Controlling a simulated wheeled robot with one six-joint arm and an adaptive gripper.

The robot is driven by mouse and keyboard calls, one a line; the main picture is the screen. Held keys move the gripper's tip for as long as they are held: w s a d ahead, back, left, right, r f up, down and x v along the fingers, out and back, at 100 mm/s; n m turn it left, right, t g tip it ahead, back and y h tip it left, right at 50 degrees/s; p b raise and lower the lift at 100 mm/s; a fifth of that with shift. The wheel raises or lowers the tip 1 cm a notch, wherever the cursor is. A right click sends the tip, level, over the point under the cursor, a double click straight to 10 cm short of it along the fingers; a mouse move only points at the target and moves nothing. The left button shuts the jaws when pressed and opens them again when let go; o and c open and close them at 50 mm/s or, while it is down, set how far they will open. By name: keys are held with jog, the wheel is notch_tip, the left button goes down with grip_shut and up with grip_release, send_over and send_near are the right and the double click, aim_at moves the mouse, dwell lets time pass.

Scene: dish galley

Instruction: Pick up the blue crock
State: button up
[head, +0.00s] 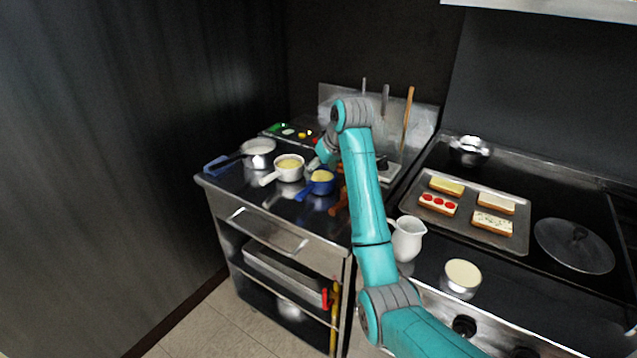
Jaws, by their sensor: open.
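The blue crock (320,187) is a small blue pot with pale yellow contents. It stands upright on the steel counter at the left, and its handle points to the lower left. My gripper (314,164) is open. It is small in the head view and partly hidden by my teal arm. It appears just above and behind the crock in the picture, near the white pot, and I cannot tell its exact height or gap. The crock's right side is close to my arm in the picture.
A white pot (287,172) with yellow contents stands just left of the crock. A steel pan (259,148) stands farther back. Upright utensils (407,118) stand behind my arm. A white jug (407,240) and a sandwich tray (482,236) are to the right.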

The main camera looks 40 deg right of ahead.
aim_at(312, 186)
jog(key=shift+w+a+x, duration=0.1)
jog(key=shift+a+x, duration=0.1)
jog(key=shift+x, duration=1.35)
jog(key=shift+w+a+x, duration=0.15)
jog(key=shift+a+x, duration=0.05)
jog(key=shift+x, duration=1.4)
jog(key=shift+r, duration=0.2)
grip_shut()
